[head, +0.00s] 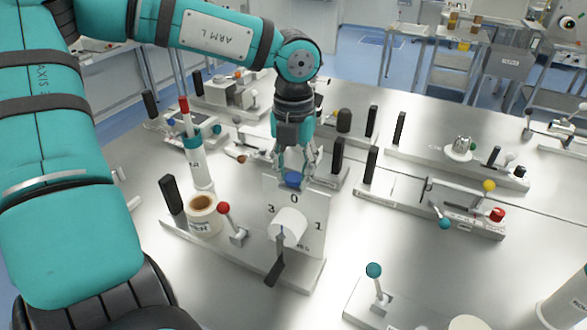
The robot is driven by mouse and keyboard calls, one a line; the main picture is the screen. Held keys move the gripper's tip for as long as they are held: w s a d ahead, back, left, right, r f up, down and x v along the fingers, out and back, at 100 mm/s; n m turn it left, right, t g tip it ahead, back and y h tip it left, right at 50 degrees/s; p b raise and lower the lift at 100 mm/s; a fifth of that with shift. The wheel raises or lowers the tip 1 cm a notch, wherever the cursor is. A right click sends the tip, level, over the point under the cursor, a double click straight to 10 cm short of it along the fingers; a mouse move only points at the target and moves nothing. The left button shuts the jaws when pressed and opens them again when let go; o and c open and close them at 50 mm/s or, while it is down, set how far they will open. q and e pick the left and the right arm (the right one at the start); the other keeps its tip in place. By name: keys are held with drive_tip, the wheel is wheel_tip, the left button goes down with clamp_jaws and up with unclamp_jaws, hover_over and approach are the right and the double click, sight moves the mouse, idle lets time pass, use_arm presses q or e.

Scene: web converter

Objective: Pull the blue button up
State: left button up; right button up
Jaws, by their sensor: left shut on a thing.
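The blue button (293,179) sits at the top of an upright pale panel (311,208) marked with the numbers 0, 1 and 3. My left gripper (295,174) comes down from above and is shut on the blue button, its fingers on either side of it. Part of the button is hidden by the fingers. My right gripper does not show in the head view.
A teal-knobbed lever (374,270) is front right. Black uprights (371,165) stand behind.

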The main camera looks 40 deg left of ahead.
sight(294, 177)
use_arm(q)
clamp_jaws()
drive_tip(key=shift+w+r+b, duration=0.1)
drive_tip(key=shift+r+b, duration=0.3)
drive_tip(key=shift+r, duration=0.55)
drive_tip(key=o, duration=1.1)
unclamp_jaws()
drive_tip(key=shift+c, duration=0.2)
wheel_tip(294, 177, up, 12)
